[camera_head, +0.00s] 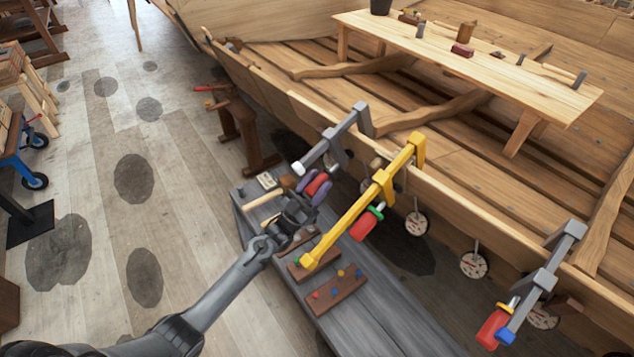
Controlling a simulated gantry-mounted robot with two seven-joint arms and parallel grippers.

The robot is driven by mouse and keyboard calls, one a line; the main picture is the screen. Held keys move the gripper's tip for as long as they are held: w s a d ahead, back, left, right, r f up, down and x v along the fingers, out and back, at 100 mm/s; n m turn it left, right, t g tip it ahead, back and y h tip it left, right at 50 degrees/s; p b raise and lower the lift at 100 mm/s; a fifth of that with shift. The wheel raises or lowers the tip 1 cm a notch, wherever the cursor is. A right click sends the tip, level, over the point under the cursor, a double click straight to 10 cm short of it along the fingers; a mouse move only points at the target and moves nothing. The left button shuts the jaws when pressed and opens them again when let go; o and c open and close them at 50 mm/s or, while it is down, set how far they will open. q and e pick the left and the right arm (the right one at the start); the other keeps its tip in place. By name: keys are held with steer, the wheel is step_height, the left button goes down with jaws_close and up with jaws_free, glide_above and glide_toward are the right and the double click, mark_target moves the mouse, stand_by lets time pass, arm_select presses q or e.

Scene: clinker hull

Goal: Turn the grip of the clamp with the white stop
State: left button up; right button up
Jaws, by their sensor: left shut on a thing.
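The clamp with the white stop (335,141) is grey and hangs on the hull's edge, its white stop (297,167) at the bar's lower left end. Its red grip (315,184) shows between the purple fingers of my left gripper (314,187). The gripper is shut on this grip, and the fingers hide part of it. My left arm reaches up to it from the bottom left. My right gripper is not in view.
A yellow clamp (360,204) with a red grip hangs close to the right. Another grey clamp (546,278) with a blue stop is at lower right. A grey bench (385,318) with tools stands below. The hull's plank edge (470,208) runs alongside. The floor at left is mostly open.

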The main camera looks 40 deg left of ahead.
arm_select(q)
steer(key=shift+n+y+p, duration=0.4)
steer(key=shift+n+y, duration=1.2)
steer(key=shift+n, duration=0.6)
steer(key=shift+f, duration=0.1)
steer(key=o, duration=1)
steer(key=shift+c, duration=0.2)
steer(key=v, duration=1)
steer(key=shift+f, duration=0.4)
steer(key=shift+s, duration=0.1)
